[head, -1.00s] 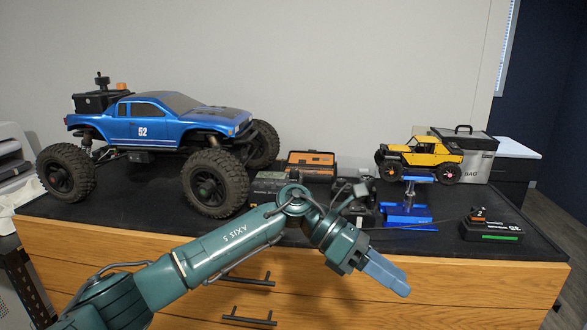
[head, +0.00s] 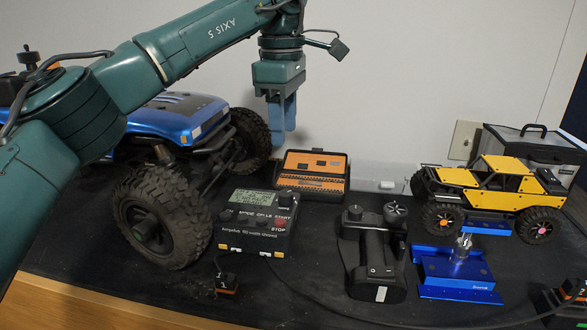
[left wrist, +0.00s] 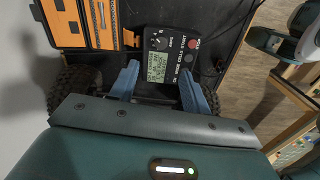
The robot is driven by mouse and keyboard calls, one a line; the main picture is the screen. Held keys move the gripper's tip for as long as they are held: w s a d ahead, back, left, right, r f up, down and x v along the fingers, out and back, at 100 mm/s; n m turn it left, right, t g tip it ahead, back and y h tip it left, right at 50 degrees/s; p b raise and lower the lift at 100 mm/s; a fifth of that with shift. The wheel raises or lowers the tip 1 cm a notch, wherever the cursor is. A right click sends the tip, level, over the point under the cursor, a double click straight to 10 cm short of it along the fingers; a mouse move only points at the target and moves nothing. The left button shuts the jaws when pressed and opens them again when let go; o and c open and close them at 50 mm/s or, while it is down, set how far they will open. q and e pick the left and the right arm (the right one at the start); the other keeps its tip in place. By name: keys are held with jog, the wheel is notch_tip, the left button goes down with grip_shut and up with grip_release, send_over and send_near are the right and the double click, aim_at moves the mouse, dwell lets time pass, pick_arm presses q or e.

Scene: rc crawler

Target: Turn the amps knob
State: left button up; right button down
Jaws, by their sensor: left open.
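The black charger box (head: 255,222) stands on the dark mat, with a small screen, several labelled buttons and a red STOP button. Its small dark amps knob (head: 283,198) sits at the far right of its top. In the left wrist view, the charger (left wrist: 155,73) lies beyond the fingers, with the knob (left wrist: 162,43) beside the AMPS label. My left gripper (head: 285,125) points down, open and empty, well above the bench and apart from the knob. In the left wrist view its blue fingers (left wrist: 160,88) are spread. My right gripper is not in view.
The blue truck (head: 190,115) with big tyres stands left of the charger. An open orange tool case (head: 312,170) lies behind it. A black radio controller (head: 375,250), a blue stand (head: 455,275) and a yellow crawler (head: 490,185) are to the right. A small tagged plug (head: 225,283) lies in front.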

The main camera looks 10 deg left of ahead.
aim_at(286, 193)
pick_arm(q)
notch_tip(286, 193, down, 13)
jog(key=shift+r+p, duration=0.15)
jog(key=shift+p, duration=0.45)
jog(key=c, duration=1)
jog(key=shift+w, duration=0.1)
